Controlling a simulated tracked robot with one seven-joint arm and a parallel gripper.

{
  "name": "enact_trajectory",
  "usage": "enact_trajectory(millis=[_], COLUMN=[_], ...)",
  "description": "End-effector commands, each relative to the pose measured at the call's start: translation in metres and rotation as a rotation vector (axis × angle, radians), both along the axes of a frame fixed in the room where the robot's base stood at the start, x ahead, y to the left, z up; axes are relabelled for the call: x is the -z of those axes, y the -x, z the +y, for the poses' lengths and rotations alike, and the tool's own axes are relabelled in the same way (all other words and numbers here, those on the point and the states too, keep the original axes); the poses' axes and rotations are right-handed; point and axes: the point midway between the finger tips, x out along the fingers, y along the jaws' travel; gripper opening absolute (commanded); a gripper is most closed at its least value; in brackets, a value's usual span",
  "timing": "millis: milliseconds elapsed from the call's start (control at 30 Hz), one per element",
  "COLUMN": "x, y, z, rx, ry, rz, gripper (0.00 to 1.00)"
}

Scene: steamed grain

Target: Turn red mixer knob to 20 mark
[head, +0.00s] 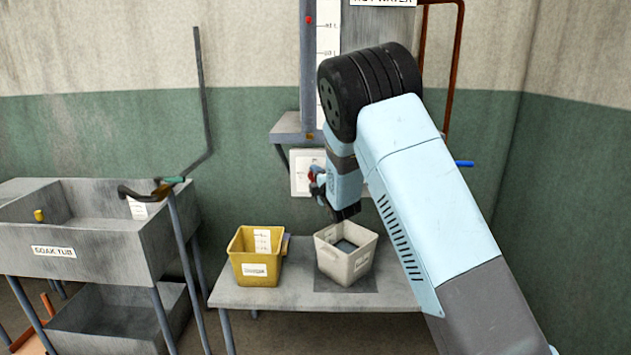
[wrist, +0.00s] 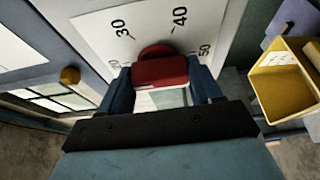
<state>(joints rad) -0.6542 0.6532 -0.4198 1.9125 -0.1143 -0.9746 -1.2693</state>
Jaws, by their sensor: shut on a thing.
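The red mixer knob (wrist: 160,70) sits on a white dial plate (wrist: 185,28) in the wrist view. The marks 30, 40 and 50 read clearly on the plate, and a fainter mark at the left edge of the knob is hard to read. My gripper (wrist: 162,85) is shut on the red knob, one blue finger on each side of it. Which mark the knob points to cannot be told. In the head view my gripper (head: 318,184) is at the white plate (head: 300,173) on the wall, and a bit of red shows there; my arm hides the rest.
A yellow bin (head: 256,270) and a white bin (head: 357,264) stand on the grey table (head: 290,295) below. A grey soak tub (head: 110,245) is at the left. A blue-handled valve (head: 464,163) is right of my arm. A tall gauge (head: 327,60) stands above.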

Motion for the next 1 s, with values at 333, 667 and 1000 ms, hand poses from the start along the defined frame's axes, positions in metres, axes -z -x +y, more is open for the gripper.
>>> enact_trajectory(millis=[333,667,1000], x=[0.002,0.001,0.001], y=[0.003,0.002,0.042], z=[0.010,0.003,-0.016], rx=[-0.017,-0.006,-0.005], ry=[0.002,0.001,0.000], rz=[0.003,0.002,0.003], gripper=[0.83,0.89,0.89])
